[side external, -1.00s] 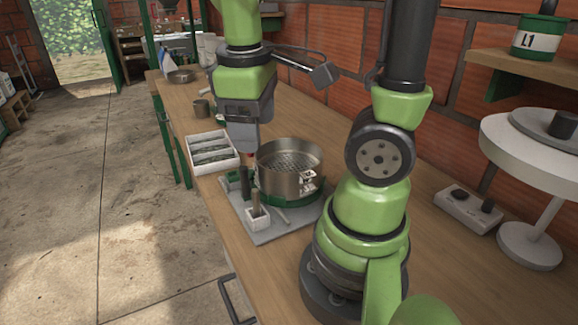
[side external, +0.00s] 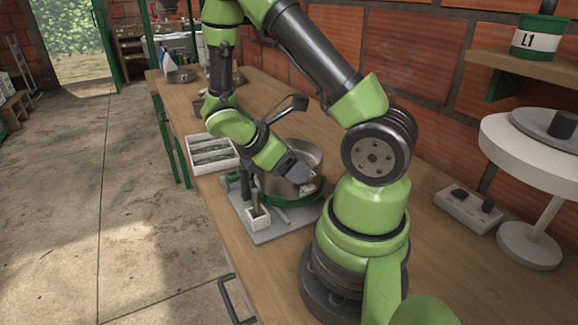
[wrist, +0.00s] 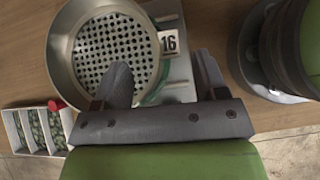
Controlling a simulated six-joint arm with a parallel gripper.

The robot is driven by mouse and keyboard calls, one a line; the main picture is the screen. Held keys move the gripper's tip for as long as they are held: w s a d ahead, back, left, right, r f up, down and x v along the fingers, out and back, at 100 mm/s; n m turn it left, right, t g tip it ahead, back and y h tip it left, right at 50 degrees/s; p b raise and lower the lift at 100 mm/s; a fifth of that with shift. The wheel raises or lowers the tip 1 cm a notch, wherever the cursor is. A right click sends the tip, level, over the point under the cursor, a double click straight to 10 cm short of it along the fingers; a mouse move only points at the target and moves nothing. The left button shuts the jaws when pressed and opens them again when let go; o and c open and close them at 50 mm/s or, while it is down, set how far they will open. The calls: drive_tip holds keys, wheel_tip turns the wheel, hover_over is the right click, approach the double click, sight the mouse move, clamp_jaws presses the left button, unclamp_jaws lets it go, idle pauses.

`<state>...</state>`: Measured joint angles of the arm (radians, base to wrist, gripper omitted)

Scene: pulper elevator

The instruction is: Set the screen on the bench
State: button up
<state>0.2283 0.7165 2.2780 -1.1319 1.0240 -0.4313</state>
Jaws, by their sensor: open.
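The screen is a round steel pan with a perforated floor (wrist: 82,45) and a "16" label on its side. In the side external view the screen (side external: 312,160) sits in a green ring holder (side external: 312,196) on a grey plate (side external: 272,232) on the bench (side external: 238,268). My gripper (wrist: 163,72) is open in the wrist view, its two fingers apart near the screen's labelled side. One finger overlaps the screen's rim in the picture; contact cannot be told. In the side view my gripper (side external: 302,178) is tilted down at the screen's near right side.
A white divided tray (side external: 212,153) with dark green contents stands left of the screen. A switch box (side external: 467,208) and a white round stand (side external: 530,245) are at right.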

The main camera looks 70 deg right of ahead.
drive_tip(key=x, duration=0.5)
drive_tip(key=shift+s+a+r, duration=0.1)
drive_tip(key=shift+s+a, duration=0.05)
drive_tip(key=shift+s, duration=0.05)
drive_tip(key=c, duration=1.1)
drive_tip(key=shift+c, duration=0.2)
